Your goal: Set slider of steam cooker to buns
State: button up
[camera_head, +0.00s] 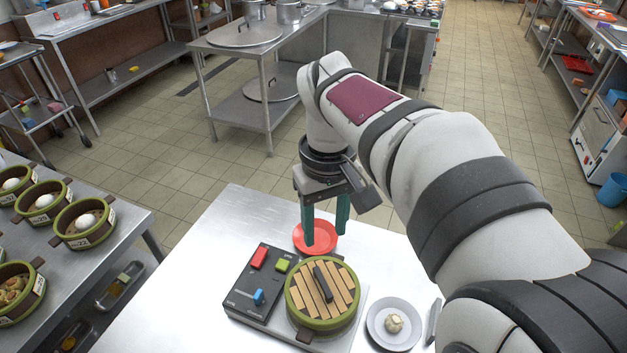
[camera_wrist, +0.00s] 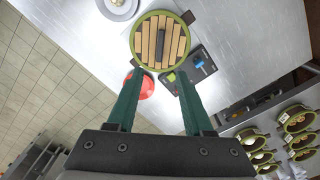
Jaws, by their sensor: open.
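The steam cooker stands on the steel table. Its dark control panel (camera_head: 262,285) has a red button (camera_head: 259,257), a green button (camera_head: 282,265) and a blue slider knob (camera_head: 259,296). To the right of the panel sits a round green steamer with a slatted wooden lid (camera_head: 337,284) and dark handle. In the wrist view the lid (camera_wrist: 146,40) is ahead of the fingers and the blue knob (camera_wrist: 199,64) is to its right. My gripper (camera_head: 325,232) is open and empty, fingers pointing down above the red plate behind the cooker. The slider's labels are too small to read.
A red plate (camera_head: 316,239) lies behind the cooker. Several small steamers (camera_head: 84,220) stand on the left table (camera_head: 117,241). The near left of the steel table (camera_head: 170,310) is clear.

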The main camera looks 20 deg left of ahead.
jog(key=shift+a+f, duration=0.1)
jog(key=shift+a, duration=0.2)
jog(key=shift+c, duration=0.5)
jog(key=m, duration=0.9)
send_over(257, 293)
notch_tip(257, 293, down, 6)
notch_tip(257, 293, down, 15)
jog(key=shift+d+f, duration=0.1)
jog(key=shift+c, duration=0.2)
grip_shut()
